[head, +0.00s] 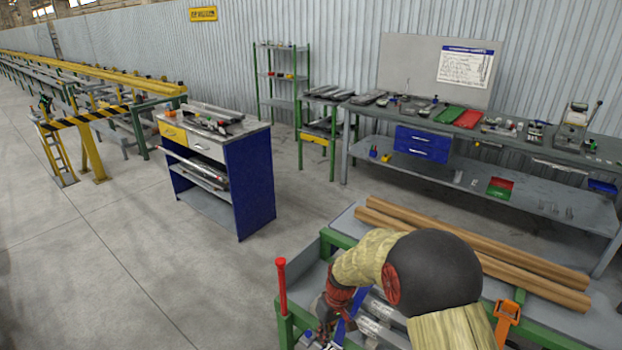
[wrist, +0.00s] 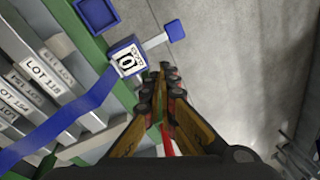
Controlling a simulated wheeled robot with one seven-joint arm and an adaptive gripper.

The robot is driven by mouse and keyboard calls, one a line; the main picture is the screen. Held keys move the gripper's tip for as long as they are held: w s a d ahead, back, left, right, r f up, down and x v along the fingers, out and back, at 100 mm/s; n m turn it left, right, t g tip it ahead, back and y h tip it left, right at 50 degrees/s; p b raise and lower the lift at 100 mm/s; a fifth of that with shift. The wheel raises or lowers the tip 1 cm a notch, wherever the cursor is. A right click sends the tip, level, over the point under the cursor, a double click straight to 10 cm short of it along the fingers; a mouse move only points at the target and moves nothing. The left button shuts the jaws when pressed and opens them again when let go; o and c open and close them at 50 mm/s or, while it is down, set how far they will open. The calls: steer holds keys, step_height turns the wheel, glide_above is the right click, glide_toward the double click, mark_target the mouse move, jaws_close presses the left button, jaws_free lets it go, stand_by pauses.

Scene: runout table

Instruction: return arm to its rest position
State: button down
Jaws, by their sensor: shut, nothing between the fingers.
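My arm reaches in from the lower right of the head view over the green-framed runout table (head: 342,239). My gripper (wrist: 166,78) is shut and empty in the wrist view, its fingertips together. In the head view my gripper (head: 326,318) is low at the table's near-left corner, partly hidden and dark. In the wrist view the fingertips show just right of a blue block with a white numbered label (wrist: 127,60); whether they touch cannot be told.
Silver bars with lot labels (wrist: 35,85) lie under a blue strap (wrist: 60,122). A red post (head: 281,286) rises at the table corner; an orange clamp (head: 508,312) and brown bars (head: 480,249) are to the right. A blue cabinet (head: 251,182) stands behind; open floor lies left.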

steer(key=s+d+r+m+t, duration=0.2)
steer(key=s+d+r, duration=0.3)
steer(key=s+r, duration=0.4)
steer(key=s+d+r+m+t+h, duration=0.1)
steer(key=s+d+r+m+t, duration=0.1)
steer(key=s+d+r, duration=0.3)
steer(key=s+d+r+m+t, duration=0.1)
steer(key=s+d+r, duration=0.4)
steer(key=s+r, duration=0.8)
step_height(320, 180, up, 5)
steer(key=shift+s+r+m+t+h, duration=0.1)
steer(key=shift+s+m+t+h, duration=0.15)
steer(key=shift+m+t+h, duration=0.2)
